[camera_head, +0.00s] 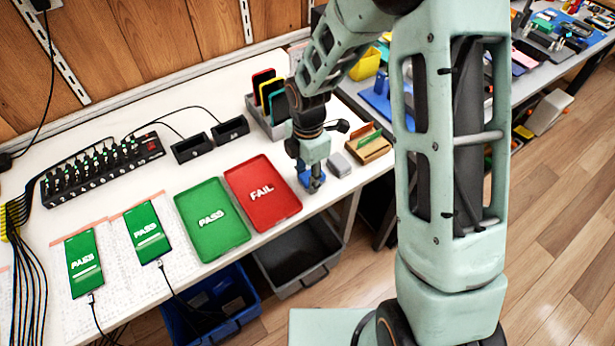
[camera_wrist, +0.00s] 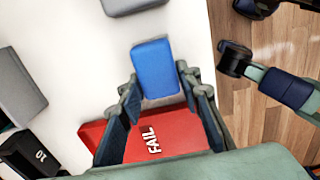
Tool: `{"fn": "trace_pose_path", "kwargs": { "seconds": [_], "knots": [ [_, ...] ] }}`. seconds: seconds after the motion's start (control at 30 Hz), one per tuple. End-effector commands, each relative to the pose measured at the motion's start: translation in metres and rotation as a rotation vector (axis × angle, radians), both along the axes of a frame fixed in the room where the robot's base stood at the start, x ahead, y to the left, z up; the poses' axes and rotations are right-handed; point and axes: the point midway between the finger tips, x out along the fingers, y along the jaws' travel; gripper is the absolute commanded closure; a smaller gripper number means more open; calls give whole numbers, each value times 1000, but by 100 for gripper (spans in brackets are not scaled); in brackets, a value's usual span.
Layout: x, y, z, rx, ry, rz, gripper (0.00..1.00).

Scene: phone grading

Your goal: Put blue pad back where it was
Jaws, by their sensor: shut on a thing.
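The blue pad (camera_wrist: 154,66) is a small rounded block. In the wrist view it sits between the fingertips of my gripper (camera_wrist: 160,86), which is shut on it. In the head view my gripper (camera_head: 311,184) is low at the table's front edge, right of the red FAIL tray (camera_head: 262,193), with the blue pad (camera_head: 304,179) partly hidden by it. I cannot tell whether the pad touches the table. A grey pad (camera_head: 340,164) lies on the table just right of my gripper; its edge also shows in the wrist view (camera_wrist: 135,4).
A green PASS tray (camera_head: 212,219) lies left of the FAIL tray. A grey holder (camera_head: 267,122) with several upright phones stands behind my gripper. A wooden stand (camera_head: 370,150) is right of the grey pad. Bins (camera_head: 297,245) sit below the table's front edge.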

Motion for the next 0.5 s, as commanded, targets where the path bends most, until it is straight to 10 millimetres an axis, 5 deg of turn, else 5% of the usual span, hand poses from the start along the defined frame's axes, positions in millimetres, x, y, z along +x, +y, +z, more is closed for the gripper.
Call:
{"fn": "trace_pose_path", "kwargs": {
  "seconds": [0.2, 0.23, 0.4, 0.5],
  "knots": [
    [0, 0, -4, 0, 0, -1, 91],
    [0, 0, -4, 0, 0, -1, 67],
    [0, 0, -3, 0, 0, -1, 51],
    [0, 0, -3, 0, 0, -1, 51]
  ]
}}
